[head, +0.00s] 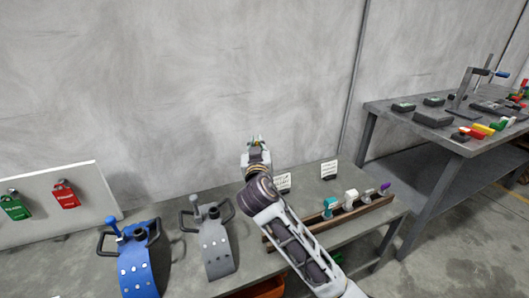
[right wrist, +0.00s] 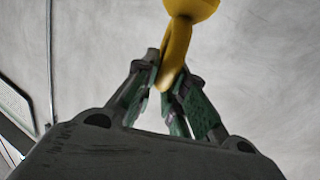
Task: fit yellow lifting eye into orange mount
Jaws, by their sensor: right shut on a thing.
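My right gripper (head: 256,142) is raised in front of the grey wall, above the back of the bench. In the right wrist view its green-padded fingers (right wrist: 172,92) are shut on the yellow lifting eye (right wrist: 176,50). The eye shows a narrow shank between the fingertips and a rounder part cut off by the top edge. In the head view the eye is too small to make out clearly. I cannot identify the orange mount; an orange object (head: 268,289) shows only in part below the bench front. My left gripper is not in view.
A blue bracket (head: 139,270) and a grey bracket (head: 216,247) stand on the bench (head: 178,265). A board (head: 92,181) with green and red padlocks stands left. A wooden rack (head: 345,224) with several coloured pieces lies right. A second table (head: 400,122) holds tools.

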